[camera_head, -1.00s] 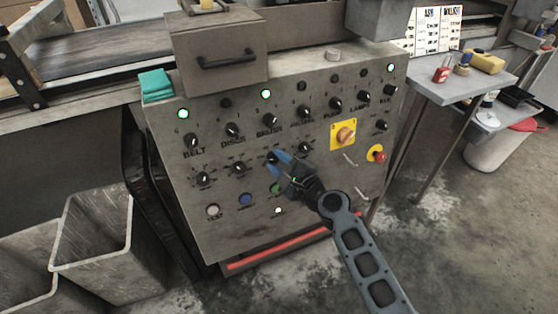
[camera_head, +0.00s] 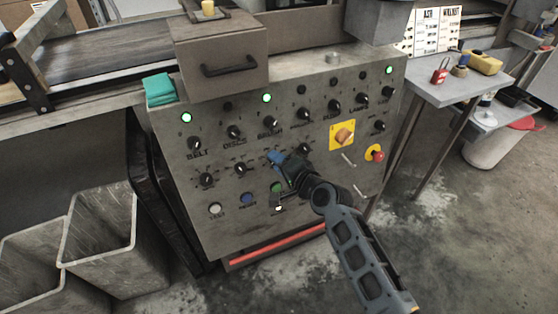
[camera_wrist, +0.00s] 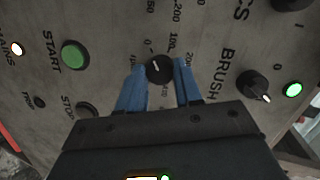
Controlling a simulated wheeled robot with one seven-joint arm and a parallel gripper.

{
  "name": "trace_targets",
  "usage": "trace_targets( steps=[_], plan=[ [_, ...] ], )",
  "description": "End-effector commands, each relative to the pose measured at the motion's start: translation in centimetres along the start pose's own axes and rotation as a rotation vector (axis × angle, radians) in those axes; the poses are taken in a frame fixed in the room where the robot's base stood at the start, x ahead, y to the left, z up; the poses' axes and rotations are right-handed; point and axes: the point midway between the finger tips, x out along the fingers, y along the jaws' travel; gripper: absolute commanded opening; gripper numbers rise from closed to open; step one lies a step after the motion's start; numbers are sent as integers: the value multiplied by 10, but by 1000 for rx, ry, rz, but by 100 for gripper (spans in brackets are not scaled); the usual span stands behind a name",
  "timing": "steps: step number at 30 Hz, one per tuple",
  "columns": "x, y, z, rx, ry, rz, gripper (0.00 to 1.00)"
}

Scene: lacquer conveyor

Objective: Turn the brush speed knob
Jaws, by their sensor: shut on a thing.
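The brush speed knob (camera_wrist: 160,70) is a round black knob with a white pointer line, in the wrist view between my two blue fingertips. A printed number scale rings it. My gripper (camera_wrist: 158,80) is shut on this knob, one finger on each side. In the head view my gripper (camera_head: 274,158) reaches the middle of the grey control panel (camera_head: 232,215), and its fingers hide the knob there. The larger BRUSH selector knob (camera_head: 270,122) sits above it; it also shows in the wrist view (camera_wrist: 254,85), beside a lit green lamp (camera_wrist: 292,90).
Other black knobs line the panel, such as the BELT knob (camera_head: 195,143). A green START button (camera_wrist: 75,55) is near my fingers. A yellow-backed rotary switch (camera_head: 343,135) and a red stop button (camera_head: 375,153) are to the right. Grey bins (camera_head: 115,240) stand at left.

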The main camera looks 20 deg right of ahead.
Motion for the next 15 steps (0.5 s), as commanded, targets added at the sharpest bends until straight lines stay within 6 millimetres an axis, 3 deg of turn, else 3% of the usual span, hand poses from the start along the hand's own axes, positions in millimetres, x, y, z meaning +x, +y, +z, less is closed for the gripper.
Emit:
trace_targets(
  steps=[15],
  plan=[
    [0,2,2,-100,2,23,4]
  ],
)
